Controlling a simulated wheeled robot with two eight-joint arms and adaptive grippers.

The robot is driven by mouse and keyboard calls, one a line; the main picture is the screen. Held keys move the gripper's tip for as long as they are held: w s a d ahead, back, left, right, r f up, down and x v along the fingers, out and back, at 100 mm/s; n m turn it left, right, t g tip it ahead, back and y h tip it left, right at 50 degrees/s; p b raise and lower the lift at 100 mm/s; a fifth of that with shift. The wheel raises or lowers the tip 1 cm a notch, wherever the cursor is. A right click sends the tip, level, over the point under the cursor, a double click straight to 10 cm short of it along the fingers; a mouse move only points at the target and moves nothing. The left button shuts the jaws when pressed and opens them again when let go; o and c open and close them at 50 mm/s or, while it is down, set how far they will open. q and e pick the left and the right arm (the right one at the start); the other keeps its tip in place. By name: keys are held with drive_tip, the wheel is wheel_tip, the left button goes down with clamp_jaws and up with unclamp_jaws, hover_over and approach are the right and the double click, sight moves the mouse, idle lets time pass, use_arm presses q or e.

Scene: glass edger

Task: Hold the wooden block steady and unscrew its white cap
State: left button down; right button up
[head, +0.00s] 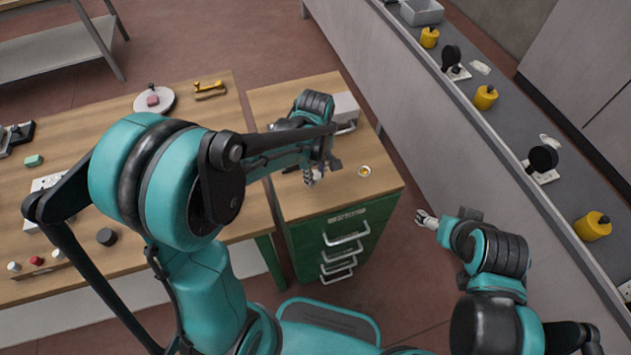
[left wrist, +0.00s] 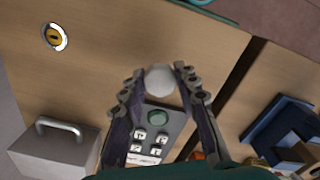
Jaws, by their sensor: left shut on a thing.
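My left gripper (head: 311,176) is over the green-fronted cabinet. In the left wrist view its fingers (left wrist: 158,82) are shut on a small round white thing that looks like the white cap (left wrist: 160,79). A wooden block with a row of small caps stands at the lower left of the long table; a white cap (head: 14,266) and a red cap (head: 37,261) show on it.
A yellow-centred round part (head: 365,171) and a grey box with a handle (head: 345,108) are on the cabinet top. A grey button panel (left wrist: 157,135) shows under my left fingers. A dark round puck (head: 107,236) is on the long table. A grey counter (head: 520,170) runs along the right.

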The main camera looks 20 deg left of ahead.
sight(315, 187)
use_arm(q)
wheel_tip(315, 187, down, 4)
drive_tip(key=shift+r+b, duration=0.2)
drive_tip(key=shift+b, duration=0.3)
drive_tip(key=shift+f, duration=0.15)
drive_tip(key=c, duration=1.1)
unclamp_jaws()
drive_tip(key=shift+c, duration=0.2)
